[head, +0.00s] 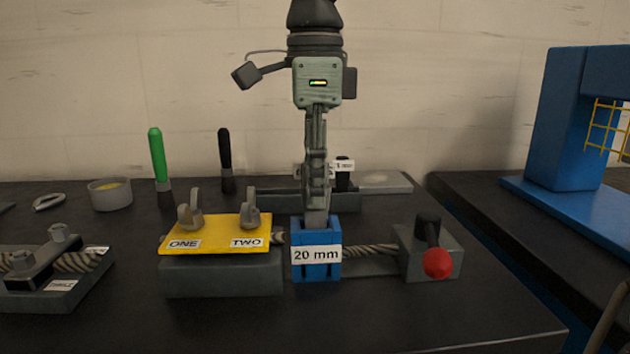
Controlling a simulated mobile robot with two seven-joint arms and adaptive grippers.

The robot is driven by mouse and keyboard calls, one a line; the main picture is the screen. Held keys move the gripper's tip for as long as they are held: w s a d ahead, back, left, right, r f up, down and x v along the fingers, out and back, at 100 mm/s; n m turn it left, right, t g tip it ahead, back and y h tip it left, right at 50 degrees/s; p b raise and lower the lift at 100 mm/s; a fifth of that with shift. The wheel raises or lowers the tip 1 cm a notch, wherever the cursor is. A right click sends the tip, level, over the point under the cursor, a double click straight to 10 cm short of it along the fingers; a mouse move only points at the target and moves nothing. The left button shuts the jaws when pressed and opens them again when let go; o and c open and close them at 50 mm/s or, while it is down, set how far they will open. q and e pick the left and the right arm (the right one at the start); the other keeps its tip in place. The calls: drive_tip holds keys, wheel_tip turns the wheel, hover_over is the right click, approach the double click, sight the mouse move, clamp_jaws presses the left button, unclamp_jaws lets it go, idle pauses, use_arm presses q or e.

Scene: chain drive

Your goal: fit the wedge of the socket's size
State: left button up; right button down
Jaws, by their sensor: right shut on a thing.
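The blue socket (328,236) stands upright in the middle of the bench with a "20 mm" label on its front. A wire rope (370,251) shows on its right side, and a short piece shows on its left. My right gripper (316,203) points straight down above the socket, shut on a grey wedge (315,218). The wedge's lower end meets the socket's top opening; how deep it sits is hidden. Behind the gripper is a dark rack (280,200) with a small labelled piece (344,180), its label too small to read. My left gripper is out of view.
A yellow plate (215,231) marked ONE and TWO, with two upright shackle-like pieces, is left of the socket. A clamp block (440,258) with a red knob is right. A green-handled tool (157,155), a black-handled tool (225,150) and a round tin (110,196) stand behind.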

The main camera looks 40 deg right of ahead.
drive_tip(key=shift+f+b, duration=1.05)
drive_tip(key=shift+f, duration=0.45)
drive_tip(key=c, duration=1.4)
unclamp_jaws()
drive_tip(key=shift+o, duration=0.2)
wheel_tip(320, 180, up, 12)
drive_tip(key=shift+r, duration=0.1)
